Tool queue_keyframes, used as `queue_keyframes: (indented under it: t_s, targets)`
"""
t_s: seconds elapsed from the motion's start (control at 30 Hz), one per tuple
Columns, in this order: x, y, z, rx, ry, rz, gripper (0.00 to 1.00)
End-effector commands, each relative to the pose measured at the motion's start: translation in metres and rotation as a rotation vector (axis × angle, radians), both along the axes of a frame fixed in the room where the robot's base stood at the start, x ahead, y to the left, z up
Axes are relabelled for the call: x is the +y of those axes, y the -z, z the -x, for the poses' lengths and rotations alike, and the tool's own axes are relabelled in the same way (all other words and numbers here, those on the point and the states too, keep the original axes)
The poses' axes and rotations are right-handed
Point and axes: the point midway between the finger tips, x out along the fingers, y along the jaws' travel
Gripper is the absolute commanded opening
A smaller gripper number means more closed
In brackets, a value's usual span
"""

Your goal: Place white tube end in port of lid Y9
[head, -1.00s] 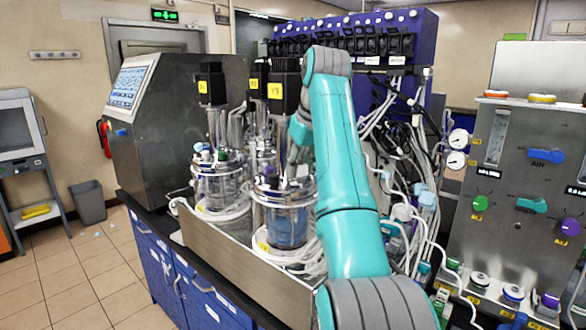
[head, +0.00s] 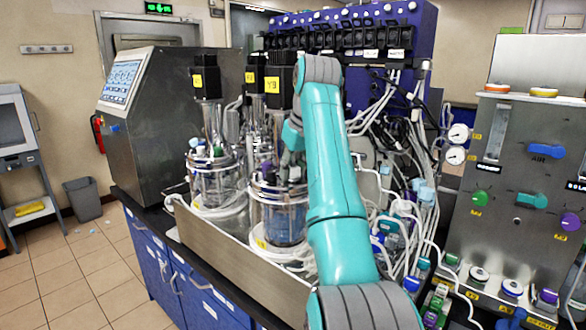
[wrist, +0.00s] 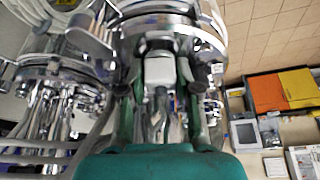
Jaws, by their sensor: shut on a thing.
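In the head view, the front right glass vessel (head: 283,222) has a metal lid (head: 262,186) and a black motor with a yellow label (head: 271,85) that seems to read Y9. My gripper (head: 293,168) is just above this lid, partly hidden by my arm. In the wrist view, my gripper (wrist: 161,76) is shut on a white block-like piece, apparently the white tube end (wrist: 159,69), between its fingers. A round metal lid (wrist: 172,30) lies right beyond it. I cannot make out the port, nor whether the white end touches it.
A second vessel (head: 213,183) stands to the left. Loose white tubes (head: 395,215) hang right of my arm. A steel tray wall (head: 225,250) edges the bench. A steel console (head: 165,120) and a blue pump rack (head: 425,35) stand behind.

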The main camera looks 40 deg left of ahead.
Motion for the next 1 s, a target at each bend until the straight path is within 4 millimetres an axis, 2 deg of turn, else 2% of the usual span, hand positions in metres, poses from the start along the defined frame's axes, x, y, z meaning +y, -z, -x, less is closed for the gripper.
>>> queue_keyframes:
  t_s: [0.03,0.07,0.1,0.73,0.87,1.0]
  targets:
    - [-0.001,0.011,0.001,0.015,-0.001,0.015,0.0]
    - [-0.001,0.011,0.001,0.016,0.0,0.016,0.39]
    - [-0.001,0.012,0.001,0.017,0.0,0.016,0.42]
    - [-0.002,0.011,0.0,0.021,0.001,0.02,0.42]
    - [-0.002,-0.003,0.0,0.018,0.001,0.018,0.42]
    - [-0.011,-0.029,0.002,0.012,0.004,0.012,0.42]
